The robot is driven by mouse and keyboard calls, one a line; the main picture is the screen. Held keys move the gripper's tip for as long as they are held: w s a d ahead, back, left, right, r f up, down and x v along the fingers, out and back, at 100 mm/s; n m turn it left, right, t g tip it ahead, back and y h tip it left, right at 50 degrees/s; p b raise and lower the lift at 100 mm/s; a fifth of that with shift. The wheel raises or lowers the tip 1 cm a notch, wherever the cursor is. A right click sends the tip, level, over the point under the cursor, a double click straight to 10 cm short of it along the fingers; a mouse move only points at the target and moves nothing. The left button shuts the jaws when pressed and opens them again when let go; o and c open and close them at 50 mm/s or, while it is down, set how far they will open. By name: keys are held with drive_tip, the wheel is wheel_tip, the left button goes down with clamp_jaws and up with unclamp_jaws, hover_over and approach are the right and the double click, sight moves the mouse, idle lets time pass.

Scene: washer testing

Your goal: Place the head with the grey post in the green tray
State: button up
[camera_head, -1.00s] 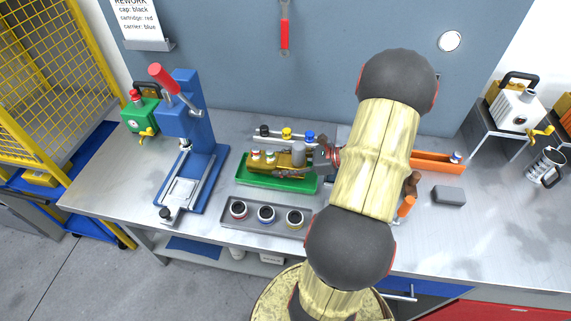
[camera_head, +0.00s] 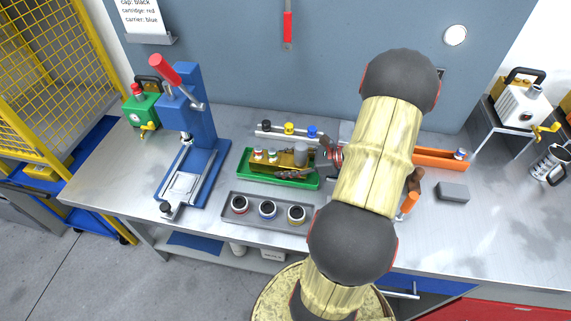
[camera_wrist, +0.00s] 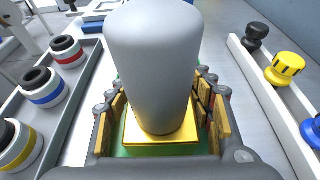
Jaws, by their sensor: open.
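The head is a brass-coloured block with a thick grey post (camera_head: 301,153) standing upright on it. It is in the green tray (camera_head: 262,178) in the head view. In the wrist view the grey post (camera_wrist: 155,65) fills the middle, above the brass block (camera_wrist: 160,143), with green below it. My gripper (camera_wrist: 160,112) is open, with one dark finger on each side of the head. I cannot tell whether the fingers touch the block. In the head view my gripper (camera_head: 290,158) hides part of the head.
A grey tray with three ringed cups (camera_head: 267,223) lies in front. A rail with black, yellow and blue knobs (camera_head: 289,129) lies behind. A blue press (camera_head: 190,140) stands left; an orange bin (camera_head: 440,160) and grey block (camera_head: 453,191) lie right.

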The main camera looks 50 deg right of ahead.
sight(307, 161)
drive_tip(key=shift+r, duration=0.15)
drive_tip(key=p+v, duration=0.4)
drive_tip(key=v, duration=0.8)
drive_tip(key=shift+d, duration=0.1)
